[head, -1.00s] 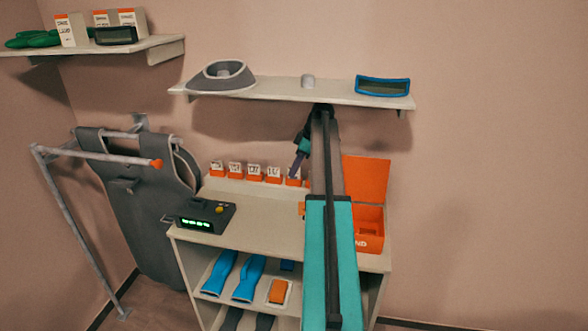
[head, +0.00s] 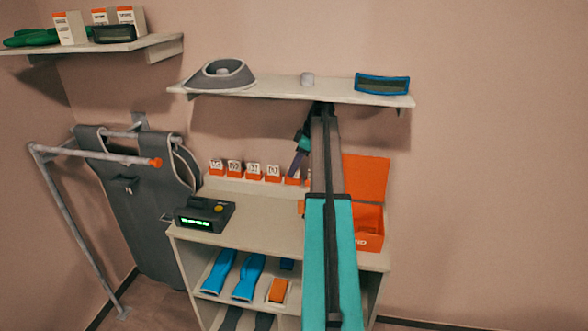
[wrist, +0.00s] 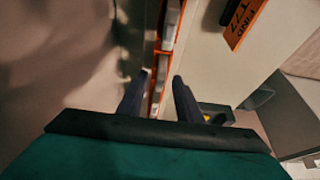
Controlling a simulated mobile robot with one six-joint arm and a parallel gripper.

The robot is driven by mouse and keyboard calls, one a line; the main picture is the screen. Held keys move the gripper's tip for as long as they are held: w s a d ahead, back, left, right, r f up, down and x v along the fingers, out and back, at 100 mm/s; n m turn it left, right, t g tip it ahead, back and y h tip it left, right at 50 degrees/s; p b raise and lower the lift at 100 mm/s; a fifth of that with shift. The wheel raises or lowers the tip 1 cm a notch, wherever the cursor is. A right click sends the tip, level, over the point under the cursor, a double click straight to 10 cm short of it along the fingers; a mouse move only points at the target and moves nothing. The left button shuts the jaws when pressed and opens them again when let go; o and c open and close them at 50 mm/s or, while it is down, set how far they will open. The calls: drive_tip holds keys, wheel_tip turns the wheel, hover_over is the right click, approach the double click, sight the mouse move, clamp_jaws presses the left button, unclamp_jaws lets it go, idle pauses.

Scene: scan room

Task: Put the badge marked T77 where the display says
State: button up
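Several white badges in orange holders (head: 253,171) stand in a row at the back of the cabinet top. Their marks are too small to read surely, so I cannot tell which is T77. The display (head: 205,214) is a dark box with green text, unreadable here, and a yellow button; it also shows in the wrist view (wrist: 215,112). My gripper (head: 297,168) hangs over the right end of the row, partly hiding it. In the wrist view its fingers (wrist: 160,78) are apart, with the badge row (wrist: 168,50) beyond them and nothing held.
An orange box (head: 368,226) with a raised lid stands at the right, partly behind my arm. An orange panel (wrist: 243,22) reads "FIND T77". A wall shelf (head: 290,91) hangs above. Blue items (head: 249,275) lie on the lower shelf. The cabinet top (head: 265,212) is clear in the middle.

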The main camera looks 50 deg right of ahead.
drive_tip(key=shift+s+d+r+b, duration=0.15)
drive_tip(key=shift+s+r+b, duration=0.05)
drive_tip(key=shift+r+b, duration=0.2)
drive_tip(key=shift+s+d+r+b, duration=0.3)
drive_tip(key=shift+s+r+b, duration=0.2)
drive_tip(key=shift+r, duration=0.2)
drive_tip(key=s+d+b, duration=0.3)
drive_tip(key=s+d, duration=0.3)
drive_tip(key=s, duration=0.3)
drive_tip(key=shift+s, duration=0.35)
drive_tip(key=shift+r, duration=0.1)
